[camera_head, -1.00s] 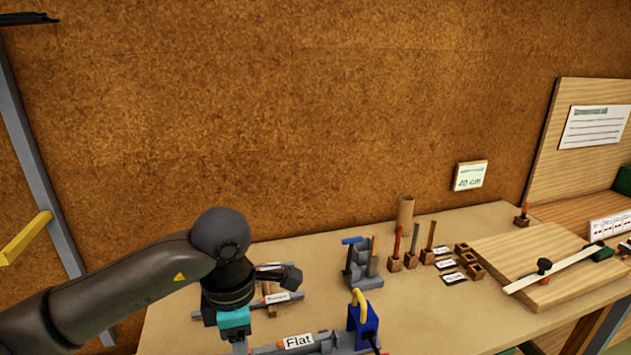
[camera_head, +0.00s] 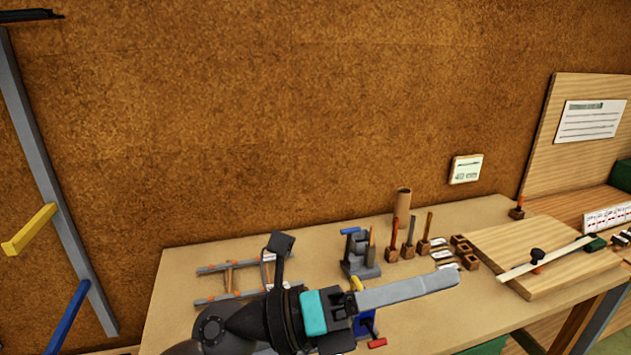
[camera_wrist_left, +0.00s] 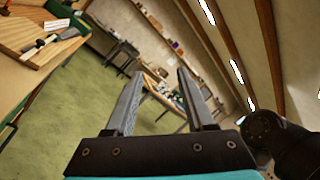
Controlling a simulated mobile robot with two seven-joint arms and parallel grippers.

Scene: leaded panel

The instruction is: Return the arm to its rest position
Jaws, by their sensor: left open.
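My left arm comes in low at the bottom of the head view, with its left gripper (camera_head: 452,277) stretched to the right above the workbench (camera_head: 330,241). In the left wrist view the two grey fingers (camera_wrist_left: 158,88) stand apart with nothing between them. They point out across the room, over the green floor (camera_wrist_left: 70,110). The gripper hides part of a blue tool (camera_head: 366,325) on the bench behind it. My right gripper is in neither view.
A grey rack (camera_head: 245,281) lies at the bench's left. A grey tool holder (camera_head: 360,262), a cardboard tube (camera_head: 403,201) and several upright tools stand at the middle. A wooden board (camera_head: 540,255) with a white strip lies at the right. A cork-coloured wall (camera_head: 300,100) rises behind.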

